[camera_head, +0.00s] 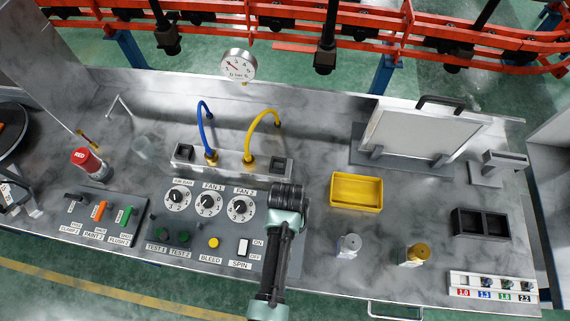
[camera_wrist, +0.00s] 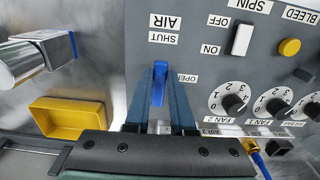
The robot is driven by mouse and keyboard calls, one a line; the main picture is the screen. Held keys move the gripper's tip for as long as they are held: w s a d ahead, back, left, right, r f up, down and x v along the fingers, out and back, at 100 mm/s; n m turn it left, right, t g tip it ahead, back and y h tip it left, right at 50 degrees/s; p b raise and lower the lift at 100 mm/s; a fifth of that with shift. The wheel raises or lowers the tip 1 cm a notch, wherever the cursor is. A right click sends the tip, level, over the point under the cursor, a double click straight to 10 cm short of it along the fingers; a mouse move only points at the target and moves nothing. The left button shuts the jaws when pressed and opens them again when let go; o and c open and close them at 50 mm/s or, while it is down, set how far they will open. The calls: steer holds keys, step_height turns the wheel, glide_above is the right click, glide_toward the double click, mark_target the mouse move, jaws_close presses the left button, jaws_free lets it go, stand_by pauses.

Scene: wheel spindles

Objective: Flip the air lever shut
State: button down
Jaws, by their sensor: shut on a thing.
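The air lever (camera_wrist: 160,88) is a blue handle on the grey panel. It shows in the wrist view between my two fingers, near the white SHUT label and the OPEN label. My gripper (camera_wrist: 160,72) is shut on it, one dark finger on each side. In the head view my gripper and wrist (camera_head: 286,200) stand over the right end of the panel and hide the lever. The lever's pivot and its exact angle are hard to tell.
The grey panel (camera_head: 222,260) carries dials, a yellow bleed button (camera_head: 213,243) and a white spin switch (camera_head: 243,247) left of my gripper. Bench between tray and panel is clear.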

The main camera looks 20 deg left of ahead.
steer(key=c, duration=0.8)
jaws_free()
steer(key=shift+o, duration=0.2)
step_height(320, 180, up, 13)
steer(key=b, duration=0.1)
steer(key=shift+w, duration=0.1)
